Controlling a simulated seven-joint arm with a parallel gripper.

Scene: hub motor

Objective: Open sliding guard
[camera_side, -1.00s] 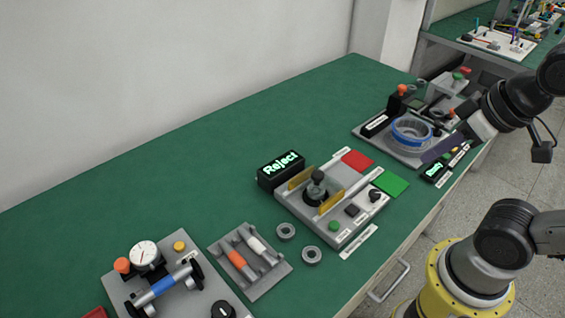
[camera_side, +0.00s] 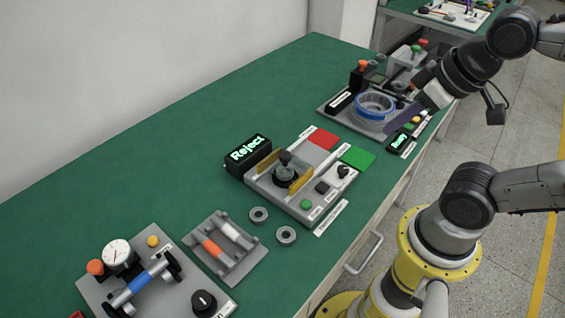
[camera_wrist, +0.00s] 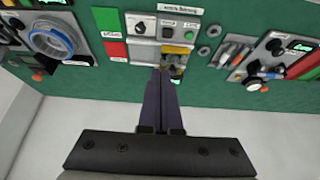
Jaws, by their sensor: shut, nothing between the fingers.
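The sliding guard appears to be the pair of yellow panels (camera_side: 301,181) standing on either side of a dark hub-like part (camera_side: 286,172) on a grey station (camera_side: 308,207). In the wrist view a yellow panel (camera_wrist: 177,50) shows just beyond my fingertips, and the dark part behind it is partly hidden. My gripper (camera_side: 396,120) has long dark fingers, shut and empty. In the side view it hangs in front of the blue-ringed clear bowl, apart from the panels. In the wrist view the shut fingers (camera_wrist: 160,72) point toward the station; I cannot judge the gap.
A black "Reject" display (camera_side: 248,151) stands behind the station. Red (camera_side: 322,138) and green (camera_side: 357,157) pads lie to its right. The blue-ringed bowl (camera_side: 374,106) is at the back right. Two grey rings (camera_side: 286,235) and a grey tray (camera_side: 225,248) lie front left.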

